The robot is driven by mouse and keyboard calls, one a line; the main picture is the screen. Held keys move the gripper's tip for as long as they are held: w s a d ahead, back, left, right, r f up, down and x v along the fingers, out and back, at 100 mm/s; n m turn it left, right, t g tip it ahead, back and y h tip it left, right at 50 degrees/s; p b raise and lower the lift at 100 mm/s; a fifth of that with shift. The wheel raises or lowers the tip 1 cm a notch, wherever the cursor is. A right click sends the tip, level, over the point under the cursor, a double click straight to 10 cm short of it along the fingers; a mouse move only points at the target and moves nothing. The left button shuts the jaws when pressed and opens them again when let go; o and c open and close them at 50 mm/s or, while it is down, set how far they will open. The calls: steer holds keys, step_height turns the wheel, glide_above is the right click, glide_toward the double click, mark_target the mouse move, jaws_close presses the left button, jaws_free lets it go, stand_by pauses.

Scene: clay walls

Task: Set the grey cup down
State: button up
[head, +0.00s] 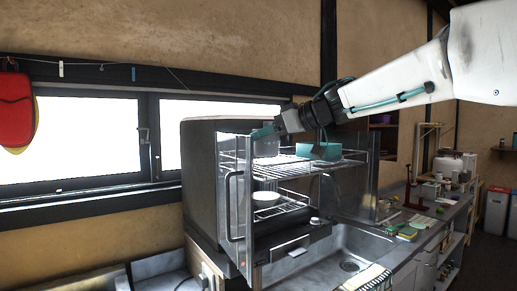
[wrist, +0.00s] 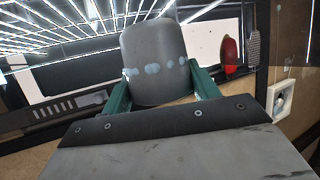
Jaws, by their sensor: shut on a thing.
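The grey cup (wrist: 155,50), with a band of pale spots, is held between the green fingers of my gripper (wrist: 161,88) in the wrist view. In the head view, the cup (head: 266,147) is partly hidden beneath my gripper (head: 263,132). It is at the upper wire rack (head: 291,167) of the open dish cabinet, toward the rack's left side. I cannot tell whether the cup's base touches the rack.
A teal bowl (head: 318,152) stands on the upper rack to the right of the cup. A white bowl (head: 267,198) sits on the lower rack. Clear cabinet doors (head: 236,200) stand open at the front. A metal sink (head: 330,262) lies below on the right.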

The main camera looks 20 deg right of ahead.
mark_target(267, 146)
steer(key=shift+w, duration=0.55)
steer(key=shift+w+f, duration=0.1)
steer(key=shift+f, duration=1.75)
steer(key=shift+f, duration=0.1)
steer(key=o, duration=1)
steer(key=shift+o, duration=0.2)
steer(key=shift+d+r, duration=0.1)
steer(key=shift+r, duration=0.1)
steer(key=v, duration=1.2)
